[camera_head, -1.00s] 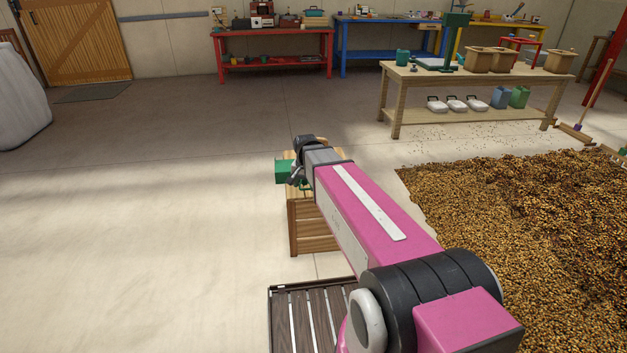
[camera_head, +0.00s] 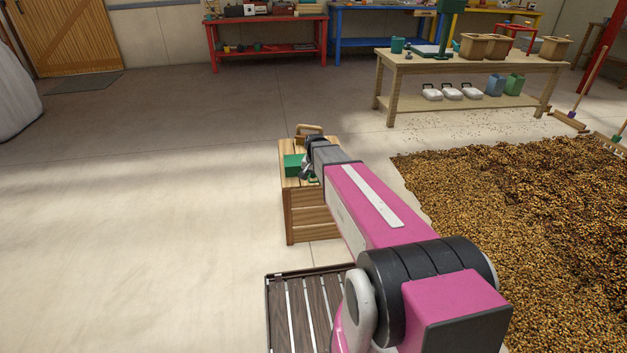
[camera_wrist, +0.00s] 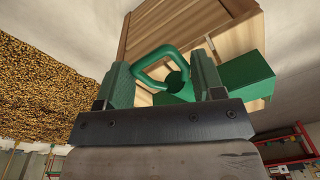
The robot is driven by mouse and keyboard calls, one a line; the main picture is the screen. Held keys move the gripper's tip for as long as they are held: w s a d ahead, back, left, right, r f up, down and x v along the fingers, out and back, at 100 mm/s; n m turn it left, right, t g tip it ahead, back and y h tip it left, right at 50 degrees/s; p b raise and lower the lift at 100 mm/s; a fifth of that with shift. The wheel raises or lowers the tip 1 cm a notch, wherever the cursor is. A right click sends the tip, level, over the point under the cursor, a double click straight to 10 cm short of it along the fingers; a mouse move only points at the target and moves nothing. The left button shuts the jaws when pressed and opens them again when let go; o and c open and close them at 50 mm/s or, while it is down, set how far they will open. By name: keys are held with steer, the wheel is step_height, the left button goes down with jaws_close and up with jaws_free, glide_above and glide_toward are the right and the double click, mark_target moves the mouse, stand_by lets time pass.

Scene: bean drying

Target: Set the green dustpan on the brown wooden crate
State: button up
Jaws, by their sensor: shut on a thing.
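The green dustpan (camera_head: 293,165) is in my gripper, its pan showing over the left part of the crate top in the head view. The brown wooden crate (camera_head: 310,218) stands on the floor; my arm covers part of its top and right side. In the wrist view my gripper (camera_wrist: 160,80) is shut on the dustpan (camera_wrist: 245,80), whose looped handle shows between the fingers. The slatted crate (camera_wrist: 190,25) lies behind it there. I cannot tell whether the dustpan touches the crate top. In the head view my arm mostly hides the fingers.
A tan looped object (camera_head: 308,130) shows at the crate's back edge. A dark slatted rack (camera_head: 300,315) is on the floor in front. Beans (camera_head: 540,220) cover the floor at right. A wooden table (camera_head: 470,65) stands behind; the floor at left is clear.

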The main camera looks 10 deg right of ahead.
steer(key=shift+f, duration=0.5)
steer(key=o, duration=1.2)
steer(key=shift+c, duration=0.2)
step_height(320, 180, up, 12)
steer(key=s, duration=0.1)
steer(key=s+f+n, duration=0.2)
steer(key=s+f, duration=0.1)
steer(key=s, duration=0.8)
steer(key=s+d+f+n+g, duration=0.1)
steer(key=s+f+n, duration=0.2)
steer(key=s, duration=0.9)
steer(key=shift+s+d+f, duration=0.15)
steer(key=shift+d+f, duration=0.15)
steer(key=shift+f, duration=0.15)
